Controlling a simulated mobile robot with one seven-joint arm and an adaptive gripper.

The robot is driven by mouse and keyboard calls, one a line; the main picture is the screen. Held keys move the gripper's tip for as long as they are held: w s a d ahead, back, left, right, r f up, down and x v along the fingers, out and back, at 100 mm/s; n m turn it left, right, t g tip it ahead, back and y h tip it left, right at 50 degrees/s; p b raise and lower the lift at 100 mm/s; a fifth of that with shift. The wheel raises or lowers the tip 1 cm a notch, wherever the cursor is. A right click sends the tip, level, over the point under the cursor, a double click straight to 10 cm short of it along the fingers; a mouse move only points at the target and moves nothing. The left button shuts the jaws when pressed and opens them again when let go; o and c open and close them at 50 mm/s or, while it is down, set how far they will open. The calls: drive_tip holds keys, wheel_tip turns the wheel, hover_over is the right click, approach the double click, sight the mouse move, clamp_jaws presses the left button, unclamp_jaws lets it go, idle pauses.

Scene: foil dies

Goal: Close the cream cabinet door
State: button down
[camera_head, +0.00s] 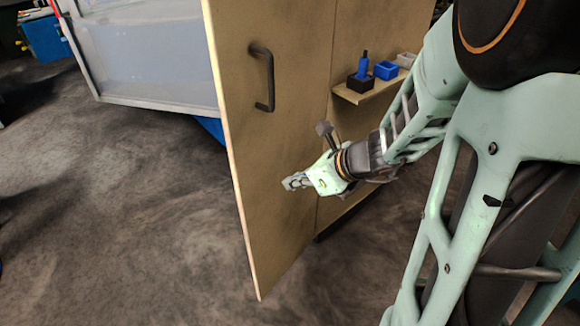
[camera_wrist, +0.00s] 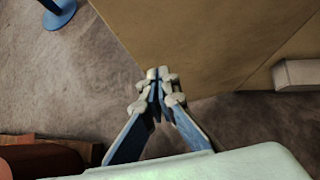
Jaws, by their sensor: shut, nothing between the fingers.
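The cream cabinet door (camera_head: 265,150) is a tall tan panel in the head view, with a black bar handle (camera_head: 264,78) on the face I see. Its pale free edge is toward the left and its lower corner reaches nearest me. It looks swung out at an angle; I cannot tell how far. My gripper (camera_head: 289,183) is shut and empty, in front of the door's face and below the handle. In the wrist view, my gripper's fingertips (camera_wrist: 160,74) overlap the border of a tan panel (camera_wrist: 205,40). I cannot tell whether they touch it.
A small shelf (camera_head: 352,97) to the right of the door holds blue and dark items (camera_head: 386,71). A framed translucent panel (camera_head: 150,50) stands behind at left. A blue box (camera_head: 46,38) is far left. The grey floor left of the door is clear.

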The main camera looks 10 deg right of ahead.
sight(257, 183)
drive_tip(key=shift+w+a+f+b, duration=0.25)
drive_tip(key=shift+w+a+f, duration=0.65)
drive_tip(key=shift+w+a, duration=0.2)
drive_tip(key=shift+w+a+f+b, duration=0.3)
drive_tip(key=shift+w+a+f, duration=0.55)
drive_tip(key=shift+w+a, duration=0.25)
drive_tip(key=shift+w+a+f+b, duration=0.25)
drive_tip(key=shift+w+a+f, duration=0.7)
drive_tip(key=shift+a, duration=0.2)
